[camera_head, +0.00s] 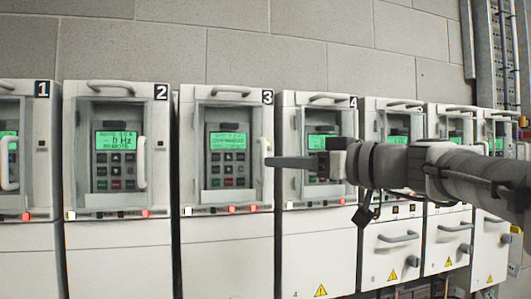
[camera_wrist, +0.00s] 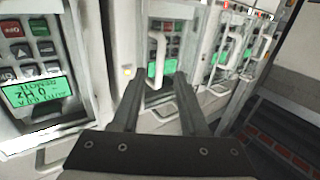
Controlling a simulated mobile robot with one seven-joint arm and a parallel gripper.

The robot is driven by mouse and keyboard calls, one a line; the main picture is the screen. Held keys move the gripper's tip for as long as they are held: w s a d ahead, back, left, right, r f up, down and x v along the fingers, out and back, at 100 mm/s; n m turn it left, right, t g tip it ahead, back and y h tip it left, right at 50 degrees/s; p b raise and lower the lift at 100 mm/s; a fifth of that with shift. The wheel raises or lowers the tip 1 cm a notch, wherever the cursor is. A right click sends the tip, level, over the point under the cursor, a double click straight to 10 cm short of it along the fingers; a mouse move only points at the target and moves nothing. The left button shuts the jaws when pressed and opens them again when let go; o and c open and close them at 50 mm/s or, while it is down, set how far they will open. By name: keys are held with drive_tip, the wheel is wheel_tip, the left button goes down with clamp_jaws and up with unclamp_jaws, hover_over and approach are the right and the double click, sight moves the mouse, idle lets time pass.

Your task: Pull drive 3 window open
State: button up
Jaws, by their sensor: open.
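Drive 3 (camera_head: 200,200) is a pale cabinet with a clear window (camera_head: 228,150) over a green display and keypad. Its window looks shut. An upright white handle (camera_head: 265,146) is at the window's right edge. My gripper (camera_head: 270,162) reaches in from the right, its fingertips close to that handle. In the wrist view, which is upside down, my gripper (camera_wrist: 160,78) has its two fingers apart, with the handle (camera_wrist: 158,52) showing between and beyond the tips. I cannot tell whether they touch it. Nothing is held.
Drive 2 (camera_head: 70,180) and drive 1 (camera_head: 38,180) stand to the left, with similar windows and handles. Drive 4 (camera_head: 285,190) is behind my gripper and arm, and more drives continue right. Top handles such as drive 3's (camera_head: 230,90) stick out. A block wall (camera_head: 240,50) is above.

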drive_tip(key=shift+p+x, duration=0.4)
drive_tip(key=shift+x, duration=1.55)
clamp_jaws()
